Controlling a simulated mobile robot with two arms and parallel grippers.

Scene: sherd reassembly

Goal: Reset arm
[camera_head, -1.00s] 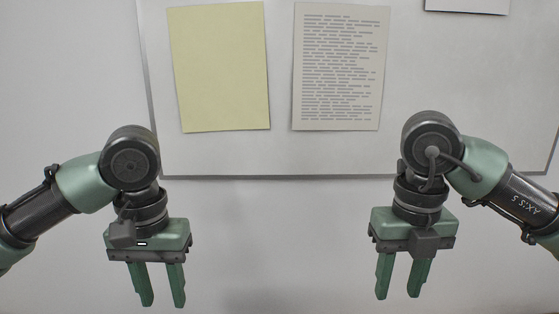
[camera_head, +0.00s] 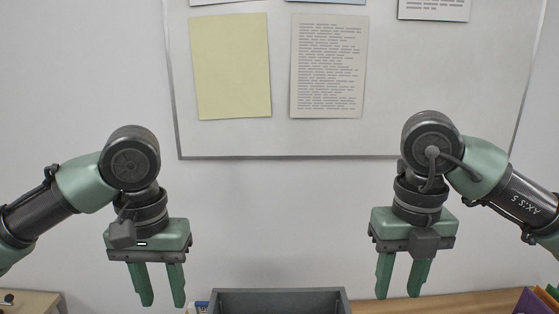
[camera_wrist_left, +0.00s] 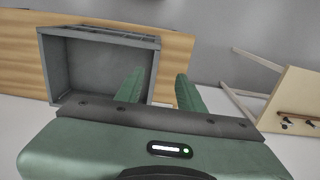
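My left gripper (camera_head: 159,285) hangs with its fingers pointing down on the left of the head view. Its two green fingers are apart with nothing between them. It also shows in the left wrist view (camera_wrist_left: 158,92). My right gripper (camera_head: 399,277) hangs the same way on the right of the head view. Its two fingers are apart, with a gap between them and nothing held.
A grey open bin (camera_head: 280,293) stands at the bottom of the head view, and it looks empty in the left wrist view (camera_wrist_left: 95,70). It is on a wooden surface (camera_head: 430,305). A whiteboard (camera_head: 400,138) with papers hangs on the wall behind.

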